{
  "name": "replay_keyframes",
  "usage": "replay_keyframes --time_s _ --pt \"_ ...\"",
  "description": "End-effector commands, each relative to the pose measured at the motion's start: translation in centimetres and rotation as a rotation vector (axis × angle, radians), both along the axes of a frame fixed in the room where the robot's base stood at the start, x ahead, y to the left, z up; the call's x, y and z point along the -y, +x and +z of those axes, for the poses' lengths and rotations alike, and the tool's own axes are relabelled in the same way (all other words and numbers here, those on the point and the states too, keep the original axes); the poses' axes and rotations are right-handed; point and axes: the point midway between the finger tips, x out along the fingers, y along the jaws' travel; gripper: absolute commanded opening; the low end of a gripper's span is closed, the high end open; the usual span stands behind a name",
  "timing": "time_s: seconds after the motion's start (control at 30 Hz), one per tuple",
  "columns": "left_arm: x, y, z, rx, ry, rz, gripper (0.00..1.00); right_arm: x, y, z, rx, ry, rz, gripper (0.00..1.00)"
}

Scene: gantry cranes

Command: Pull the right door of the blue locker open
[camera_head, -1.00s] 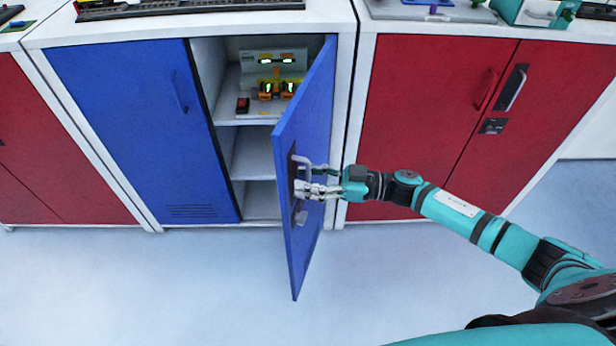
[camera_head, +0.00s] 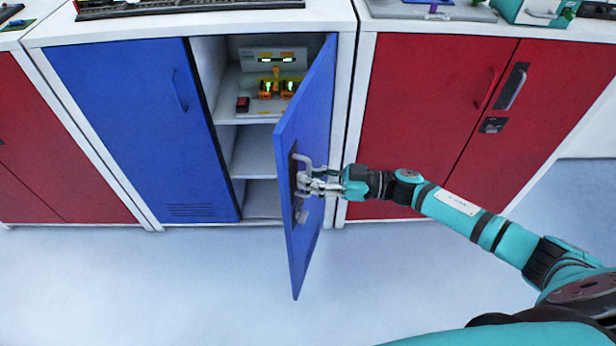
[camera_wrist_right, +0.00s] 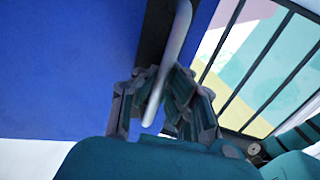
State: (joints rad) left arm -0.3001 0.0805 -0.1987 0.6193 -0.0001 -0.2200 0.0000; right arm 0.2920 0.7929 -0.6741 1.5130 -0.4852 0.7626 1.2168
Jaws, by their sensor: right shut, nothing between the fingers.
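The blue locker's right door (camera_head: 309,130) stands well open, swung out from its right edge. Its grey handle (camera_head: 303,170) is on a dark plate on the door's outer face. The handle also shows as a pale bar in the right wrist view (camera_wrist_right: 177,45). My right gripper (camera_head: 318,183) is at the handle, with its fingers drawn together. In the right wrist view the fingers (camera_wrist_right: 158,98) lie right by the bar, which crosses in front of them; contact cannot be told. The left door (camera_head: 130,120) is shut. My left gripper is not in view.
The open locker shows shelves (camera_head: 258,143) with a yellow and black device (camera_head: 278,88) on the upper one. Red lockers flank it, with the right one's doors (camera_head: 430,110) shut behind my right arm. The floor (camera_head: 150,285) in front is clear.

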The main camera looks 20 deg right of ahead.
Motion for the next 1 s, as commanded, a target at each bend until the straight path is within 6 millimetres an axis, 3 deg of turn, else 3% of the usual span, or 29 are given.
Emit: replay_keyframes --time_s 0.17,0.3,0.4,0.43,0.7,1.0 --pt "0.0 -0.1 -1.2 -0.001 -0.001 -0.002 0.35 2.7 -1.1 -0.5 0.001 -0.008 0.071 0.0" --pt "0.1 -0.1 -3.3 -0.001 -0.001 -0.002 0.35 6.7 -2.5 -0.8 0.002 -0.008 0.18 0.0" --pt "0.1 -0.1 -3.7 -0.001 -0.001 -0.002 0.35 9.5 -3.5 -0.5 -0.003 -0.006 0.218 0.0" --pt "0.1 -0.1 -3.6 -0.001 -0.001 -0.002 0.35 9.7 -3.7 -0.3 -0.003 -0.003 0.22 0.01" --pt "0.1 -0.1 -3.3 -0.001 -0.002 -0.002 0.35 9.3 -3.6 0.0 -0.001 0.0 0.221 0.34" --pt "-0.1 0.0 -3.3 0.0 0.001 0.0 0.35 9.6 -3.7 -0.1 -0.002 -0.001 0.219 0.34"
